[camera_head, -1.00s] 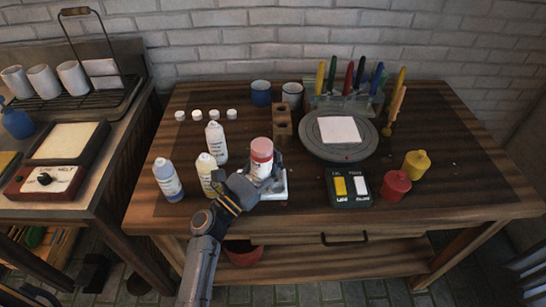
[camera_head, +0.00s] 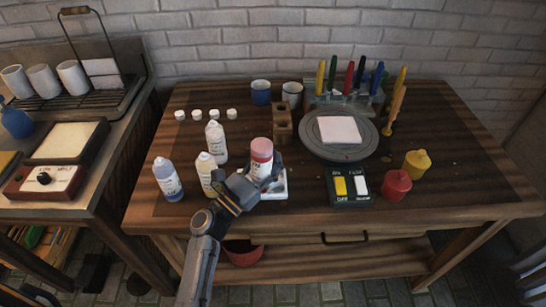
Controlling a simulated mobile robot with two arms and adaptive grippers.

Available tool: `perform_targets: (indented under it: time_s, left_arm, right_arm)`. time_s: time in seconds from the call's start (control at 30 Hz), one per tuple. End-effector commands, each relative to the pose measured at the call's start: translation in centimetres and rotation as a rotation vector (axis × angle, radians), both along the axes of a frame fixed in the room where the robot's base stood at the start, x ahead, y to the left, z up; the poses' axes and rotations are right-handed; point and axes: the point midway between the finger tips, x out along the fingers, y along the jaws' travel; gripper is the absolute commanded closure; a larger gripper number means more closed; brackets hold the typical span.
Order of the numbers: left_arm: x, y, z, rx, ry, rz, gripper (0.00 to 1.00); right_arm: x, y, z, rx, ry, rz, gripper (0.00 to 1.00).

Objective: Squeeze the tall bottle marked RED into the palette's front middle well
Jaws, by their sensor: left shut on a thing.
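My left gripper (camera_head: 262,178) is shut on a white bottle with a pinkish-red top or base (camera_head: 261,150). It holds the bottle above the white palette (camera_head: 280,188), near the table's front edge. The bottle, the gripper and my arm hide most of the palette, and I cannot see which well lies under the bottle. A dark red patch shows on the palette's right part. I cannot read the bottle's marking. My right gripper is not in view.
Several pale bottles (camera_head: 168,180) stand left of the gripper, close to my arm. Small white caps (camera_head: 214,114) lie behind them. A wooden block (camera_head: 281,125) and a turntable with a white tile (camera_head: 340,130) stand behind and to the right.

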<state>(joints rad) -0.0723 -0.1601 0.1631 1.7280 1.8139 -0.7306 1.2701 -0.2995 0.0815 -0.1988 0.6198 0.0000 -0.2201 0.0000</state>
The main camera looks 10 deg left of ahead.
Motion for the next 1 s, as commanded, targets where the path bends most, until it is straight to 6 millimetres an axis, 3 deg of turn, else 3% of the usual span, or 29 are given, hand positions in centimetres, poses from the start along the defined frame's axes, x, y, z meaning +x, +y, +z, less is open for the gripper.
perform_targets:
  time_s: [0.57,1.0]
  left_arm:
    - [0.0,0.0,0.4,-0.001,-0.002,0.000,0.79]
    - [0.0,0.0,3.8,0.000,-0.002,0.000,0.79]
  right_arm:
    - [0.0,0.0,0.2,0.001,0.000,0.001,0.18]
    - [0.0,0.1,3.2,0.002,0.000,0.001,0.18]
